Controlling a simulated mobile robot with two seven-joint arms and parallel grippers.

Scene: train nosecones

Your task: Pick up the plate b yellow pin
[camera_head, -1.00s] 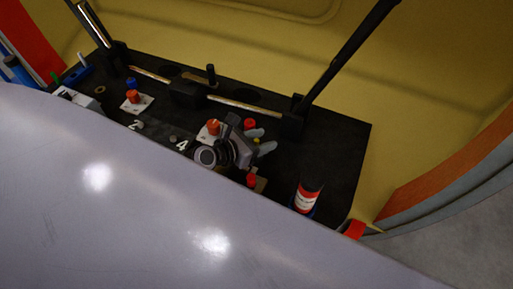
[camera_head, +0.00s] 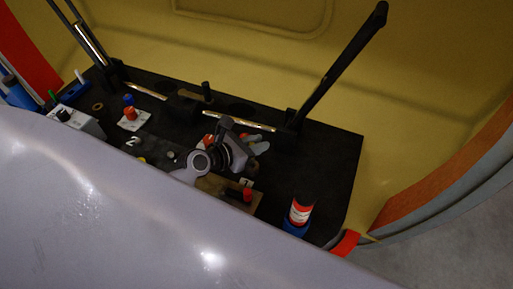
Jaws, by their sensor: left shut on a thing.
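My left gripper (camera_head: 254,143) is over the middle of the black panel (camera_head: 330,150), its grey fingers pointing to the right. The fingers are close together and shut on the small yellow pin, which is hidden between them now. The plate under the pin is also hidden by the gripper, so I cannot tell if the pin is still seated or lifted. Another small yellow spot (camera_head: 141,160) shows at the panel's near edge. My right gripper is not in view.
A white plate with a red knob (camera_head: 130,113) is at the left. A brown block with a red knob (camera_head: 247,195) is just below the gripper. A red and white can (camera_head: 300,211) stands at the right. A black upright lever (camera_head: 345,62) rises behind. The panel's right end is clear.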

